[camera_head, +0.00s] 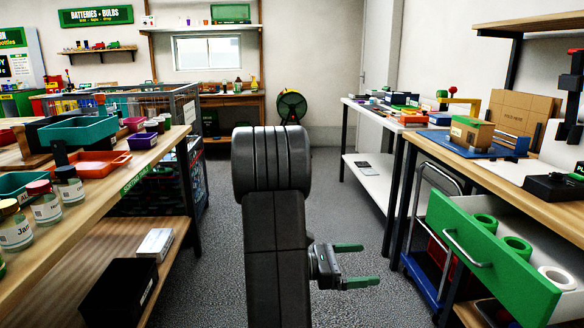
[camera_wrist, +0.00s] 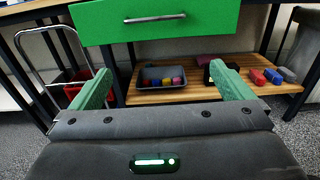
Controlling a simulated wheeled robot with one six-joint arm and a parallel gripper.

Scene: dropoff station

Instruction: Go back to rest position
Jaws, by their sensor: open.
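My gripper (camera_head: 362,265) has two green fingers spread apart with nothing between them. In the head view it sticks out to the right of my dark arm, over the aisle floor. In the wrist view my gripper (camera_wrist: 168,88) also shows open, with its fingers pointing toward the lower shelf of the right-hand workbench. The green drawer (camera_head: 490,262) of that bench is pulled out and holds green and white rolls. Its front (camera_wrist: 165,20) with a metal handle fills the top of the wrist view. My gripper is apart from the drawer.
A sorting table (camera_head: 75,225) with jars and bins lines the left. The right workbench (camera_head: 470,165) carries a cardboard box and tools. A blue hand cart (camera_head: 425,280) stands beside the drawer. A grey bin (camera_wrist: 162,78) sits on the lower shelf. The middle aisle floor (camera_head: 335,185) is clear.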

